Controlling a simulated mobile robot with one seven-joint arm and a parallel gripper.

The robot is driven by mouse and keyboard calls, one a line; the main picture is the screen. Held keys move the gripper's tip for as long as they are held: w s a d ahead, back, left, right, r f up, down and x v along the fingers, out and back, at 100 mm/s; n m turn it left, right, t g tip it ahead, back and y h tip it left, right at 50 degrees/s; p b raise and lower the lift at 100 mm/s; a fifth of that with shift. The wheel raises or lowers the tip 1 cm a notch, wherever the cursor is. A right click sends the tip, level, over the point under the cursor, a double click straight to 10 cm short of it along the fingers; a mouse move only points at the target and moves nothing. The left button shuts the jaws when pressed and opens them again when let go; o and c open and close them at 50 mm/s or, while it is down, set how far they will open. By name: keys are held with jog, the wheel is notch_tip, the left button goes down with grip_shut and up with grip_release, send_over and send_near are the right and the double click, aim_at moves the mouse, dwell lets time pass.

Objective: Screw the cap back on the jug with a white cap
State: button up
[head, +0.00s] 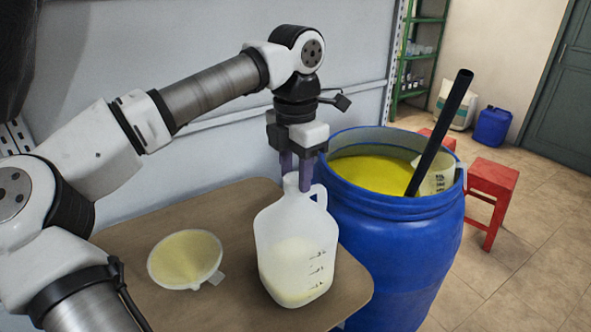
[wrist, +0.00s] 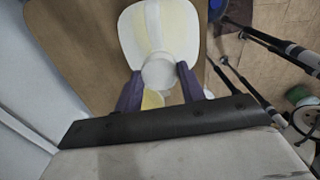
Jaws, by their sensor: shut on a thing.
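The translucent white jug (head: 296,250) stands upright near the front right of the brown table, partly filled with pale yellow liquid. It also shows in the wrist view (wrist: 158,30). My gripper (head: 296,182) points down over the jug's neck, its purple fingers on either side of it. In the wrist view my gripper (wrist: 160,74) is shut on a round white cap (wrist: 158,74), which lines up with the jug's mouth. The fingers largely hide the cap in the head view. I cannot tell whether its thread is engaged.
A pale yellow funnel (head: 186,259) lies on the table (head: 130,235), left of the jug. A large open blue drum (head: 395,245) of yellow liquid stands close on the right, with a black tube (head: 440,130) sticking up. Red stools (head: 493,178) stand behind.

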dwell(0.4)
jog(key=m+p, duration=0.1)
jog(key=m, duration=0.2)
jog(key=shift+m+p, duration=0.35)
jog(key=shift+m, duration=0.05)
jog(key=shift+f+m, duration=0.1)
jog(key=shift+m, duration=0.9)
jog(key=shift+m+p, duration=0.5)
jog(key=shift+m, duration=0.3)
jog(key=m, duration=0.4)
jog(key=shift+p, duration=0.35)
